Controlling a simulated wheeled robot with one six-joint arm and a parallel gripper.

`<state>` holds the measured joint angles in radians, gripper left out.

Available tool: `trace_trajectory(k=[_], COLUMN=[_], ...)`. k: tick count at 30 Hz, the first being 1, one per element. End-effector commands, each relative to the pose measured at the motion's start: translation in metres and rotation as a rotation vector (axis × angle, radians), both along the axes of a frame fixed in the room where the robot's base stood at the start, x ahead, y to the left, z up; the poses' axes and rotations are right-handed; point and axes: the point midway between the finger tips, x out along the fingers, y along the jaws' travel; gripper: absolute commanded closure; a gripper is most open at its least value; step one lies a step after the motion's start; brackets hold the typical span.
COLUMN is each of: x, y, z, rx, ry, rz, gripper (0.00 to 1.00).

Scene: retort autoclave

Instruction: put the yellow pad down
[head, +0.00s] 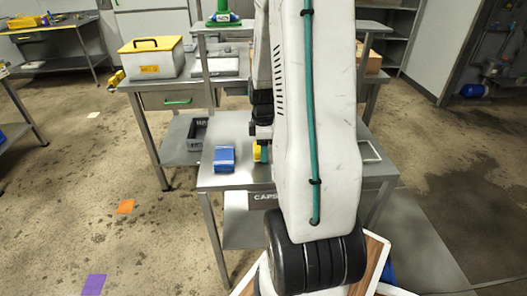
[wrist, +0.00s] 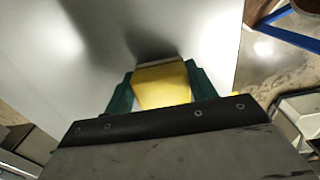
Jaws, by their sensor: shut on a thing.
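The yellow pad (wrist: 162,86) is between the green fingers of my gripper (wrist: 158,90) in the wrist view. The gripper is shut on it. In the head view the yellow pad (head: 257,153) shows as a small patch beside my arm, over the steel table (head: 215,178). My arm hides most of it there. In the wrist view the grey table top (wrist: 205,30) lies beyond the pad, with a dark shadow near it. I cannot tell whether the pad touches the table.
A blue block (head: 224,158) stands on the table just left of the pad. A dark grey bin (head: 197,133) sits on a lower surface to the left. A yellow-lidded box (head: 152,60) is on the bench behind. My arm covers much of the table's right side.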

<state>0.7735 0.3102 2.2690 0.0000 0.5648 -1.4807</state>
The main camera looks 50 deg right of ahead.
Motion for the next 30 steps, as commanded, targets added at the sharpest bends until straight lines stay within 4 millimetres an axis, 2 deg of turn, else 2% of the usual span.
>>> trace_trajectory(k=[3,10,11,12,13,23,30], x=[0.0,0.0,0.0,0.0,0.0,-0.001,0.001], y=[0.0,-0.001,-0.001,-0.001,-0.001,0.0,-0.005], z=[-0.012,-0.014,-0.014,-0.014,-0.014,-0.018,0.021], rx=[-0.001,-0.002,-0.002,-0.002,-0.002,0.0,-0.005], ry=[-0.001,-0.001,-0.001,-0.001,-0.001,0.0,-0.005], rz=[0.0,-0.001,-0.001,-0.001,-0.001,-0.001,-0.001], gripper=[0.62,0.62,0.36,0.25,0.22,0.22,0.22])
